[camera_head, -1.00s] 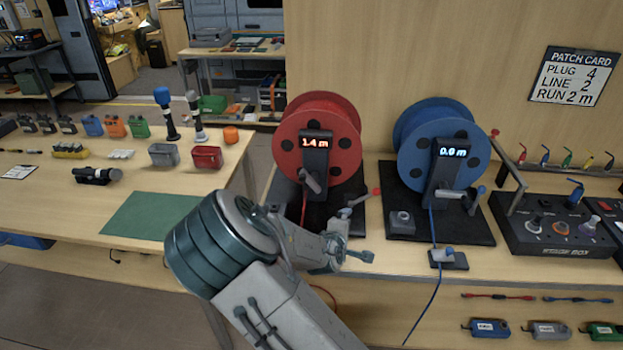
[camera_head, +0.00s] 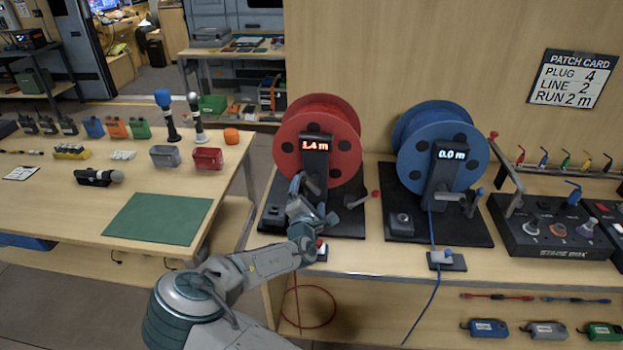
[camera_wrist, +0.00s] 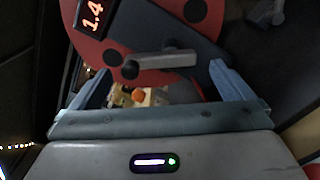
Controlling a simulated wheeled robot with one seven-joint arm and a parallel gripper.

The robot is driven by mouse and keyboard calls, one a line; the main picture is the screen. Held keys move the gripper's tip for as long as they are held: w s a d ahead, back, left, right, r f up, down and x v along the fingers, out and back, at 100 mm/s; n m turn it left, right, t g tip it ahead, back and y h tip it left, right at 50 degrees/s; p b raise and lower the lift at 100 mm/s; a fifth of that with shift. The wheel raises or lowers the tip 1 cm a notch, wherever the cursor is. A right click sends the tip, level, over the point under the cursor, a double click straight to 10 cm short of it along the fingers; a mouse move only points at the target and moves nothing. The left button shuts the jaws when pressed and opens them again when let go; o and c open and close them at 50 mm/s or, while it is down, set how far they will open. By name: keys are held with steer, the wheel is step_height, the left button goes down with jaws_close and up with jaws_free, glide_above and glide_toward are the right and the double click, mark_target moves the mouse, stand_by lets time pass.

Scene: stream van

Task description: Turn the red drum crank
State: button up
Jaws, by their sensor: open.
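The red drum (camera_head: 347,145) stands on a dark base at the back of the bench, its display (camera_head: 316,146) reading 1.4 m. My gripper (camera_head: 311,202) is in front of the drum's dark upright, below the display, and hides the crank in the head view. In the wrist view, the grey crank (camera_wrist: 165,60) lies across the view in front of the red drum (camera_wrist: 195,35). My open gripper (camera_wrist: 160,78) has one finger on each side of the crank's width. The crank appears just beyond the fingers; whether they touch it I cannot tell.
The blue drum (camera_head: 412,140), reading 0.0 m, stands to the right. A stage box (camera_head: 555,240) is farther right. The green mat (camera_head: 158,219) on the left table is bare.

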mark_target(311, 186)
steer(key=w+p, duration=0.1)
steer(key=w, duration=0.6)
steer(key=shift+w+d, duration=0.1)
steer(key=shift+w, duration=0.2)
steer(key=c, duration=0.8)
